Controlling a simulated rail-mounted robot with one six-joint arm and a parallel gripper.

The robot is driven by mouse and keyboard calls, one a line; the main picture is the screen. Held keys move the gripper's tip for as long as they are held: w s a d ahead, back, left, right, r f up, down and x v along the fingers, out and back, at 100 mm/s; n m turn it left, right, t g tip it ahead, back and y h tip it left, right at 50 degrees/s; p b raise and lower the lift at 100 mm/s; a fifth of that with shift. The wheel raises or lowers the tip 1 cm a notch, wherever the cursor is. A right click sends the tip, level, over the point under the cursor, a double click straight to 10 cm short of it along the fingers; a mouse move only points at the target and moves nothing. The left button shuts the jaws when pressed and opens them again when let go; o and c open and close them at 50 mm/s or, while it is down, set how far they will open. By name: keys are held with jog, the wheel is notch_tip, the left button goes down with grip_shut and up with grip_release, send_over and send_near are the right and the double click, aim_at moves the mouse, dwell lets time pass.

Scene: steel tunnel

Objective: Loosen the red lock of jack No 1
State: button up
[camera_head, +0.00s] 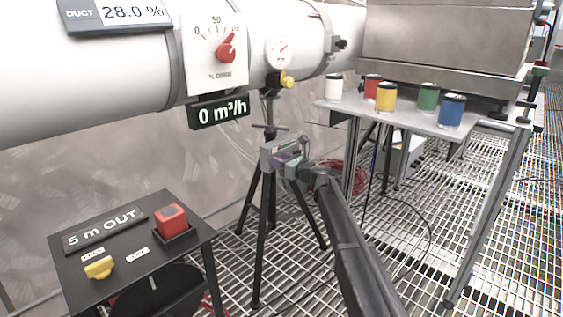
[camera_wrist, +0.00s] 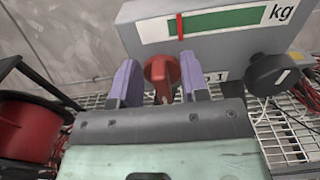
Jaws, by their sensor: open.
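The jack's grey head box (camera_head: 268,155) stands on a black tripod under the white duct in the head view. In the wrist view its grey face (camera_wrist: 140,39) has a green kg scale with a red mark. The red lock (camera_wrist: 159,68) sticks out below the scale as an upright red lever. My gripper (camera_wrist: 160,82) is open, with one purple finger on each side of the lock. A gap shows on both sides. My gripper (camera_head: 287,162) is also at the box in the head view, where it hides the lock. The label beside the lock is partly covered.
A black knob (camera_wrist: 272,75) sits right of the lock. A red reel (camera_wrist: 28,130) is at left. A black stand (camera_head: 130,228) with a red button is at front left. A table (camera_head: 400,117) with several coloured cups is at right. The grating between is mostly open.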

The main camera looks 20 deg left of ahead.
jog(key=shift+c, duration=0.4)
grip_shut()
jog(key=shift+s+n, duration=0.1)
jog(key=shift+n, duration=0.2)
jog(key=n, duration=0.6)
jog(key=s+f+n+b, duration=0.1)
jog(key=n, duration=0.4)
jog(key=f+n+b, duration=0.1)
jog(key=n, duration=0.5)
jog(key=shift+s+a+n, duration=0.3)
